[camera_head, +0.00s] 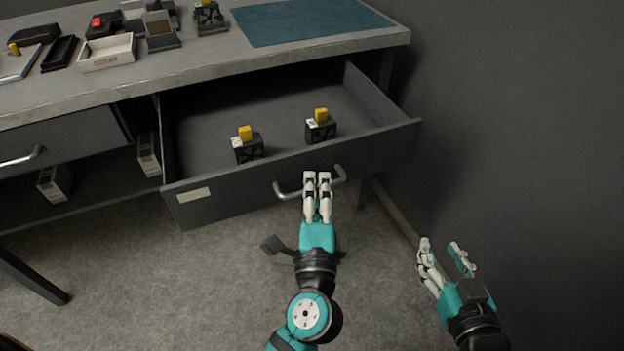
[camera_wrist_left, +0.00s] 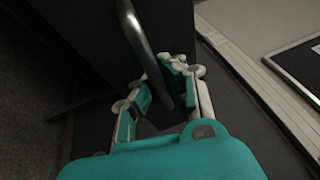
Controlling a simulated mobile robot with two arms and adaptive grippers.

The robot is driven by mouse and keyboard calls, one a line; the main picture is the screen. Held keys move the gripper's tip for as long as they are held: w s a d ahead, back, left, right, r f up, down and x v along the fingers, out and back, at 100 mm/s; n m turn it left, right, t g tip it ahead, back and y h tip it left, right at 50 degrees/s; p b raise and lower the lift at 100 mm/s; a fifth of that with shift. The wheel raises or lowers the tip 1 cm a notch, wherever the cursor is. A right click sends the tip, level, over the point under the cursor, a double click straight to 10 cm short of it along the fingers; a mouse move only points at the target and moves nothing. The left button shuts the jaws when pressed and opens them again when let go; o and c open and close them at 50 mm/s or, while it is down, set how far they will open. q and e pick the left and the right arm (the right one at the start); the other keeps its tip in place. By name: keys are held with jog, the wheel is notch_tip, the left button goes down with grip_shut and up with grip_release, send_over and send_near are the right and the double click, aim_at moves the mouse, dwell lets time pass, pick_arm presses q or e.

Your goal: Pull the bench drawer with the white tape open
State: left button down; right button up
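The bench drawer (camera_head: 375,152) with a strip of white tape (camera_head: 194,195) on its front left stands far out from the bench. Its curved metal handle (camera_head: 284,191) is at the middle of the front. My left gripper (camera_head: 317,179) is at this handle, its fingers curled around the bar and partly hiding it. In the left wrist view, the handle bar (camera_wrist_left: 140,38) runs down between the fingers. My right gripper (camera_head: 447,253) is open and empty over the floor, right of the drawer and apart from it.
Two black blocks with yellow tops (camera_head: 247,150) (camera_head: 320,130) stand inside the drawer. A shut drawer (camera_head: 60,142) is at the left. The bench top (camera_head: 215,58) holds trays, devices and a blue mat (camera_head: 310,20). A grey wall (camera_head: 520,120) bounds the right; the floor in front is mostly clear.

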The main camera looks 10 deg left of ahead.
pick_arm(q)
jog(key=shift+f, duration=0.2)
jog(key=c, duration=1.4)
grip_release()
jog(key=shift+r, duration=0.1)
jog(key=v, duration=1.2)
jog(key=shift+s+a, duration=0.1)
